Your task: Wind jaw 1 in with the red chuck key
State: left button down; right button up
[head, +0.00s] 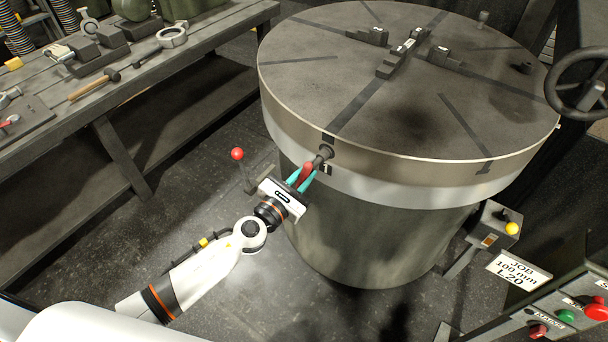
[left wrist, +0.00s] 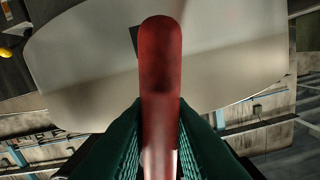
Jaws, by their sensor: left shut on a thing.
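My left gripper (head: 306,178) is shut on the red chuck key (head: 308,169), its teal fingers on either side of the red handle. The large round chuck (head: 300,85) carries several dark jaws; jaw 1 (head: 391,66) appears to be the near one, in the slot above this socket. My right gripper is out of view.
A workbench (head: 130,95) with a hammer, castings and tools runs along the left. A red ball knob (head: 237,154) stands left of my gripper. At right are a handwheel (head: 580,85), a yellow knob (head: 511,229) and a button panel (head: 560,325).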

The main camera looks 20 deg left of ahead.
pick_arm(q)
jog(key=shift+r+m+p, duration=0.25)
jog(key=shift+m+p, duration=0.3)
jog(key=shift+m, duration=0.65)
jog(key=shift+w+a+f+m, duration=0.1)
jog(key=shift+f+m, duration=0.05)
jog(key=shift+m, duration=0.65)
jog(key=c, duration=1.3)
grip_release()
jog(key=shift+o, duration=0.2)
jog(key=shift+f, duration=0.15)
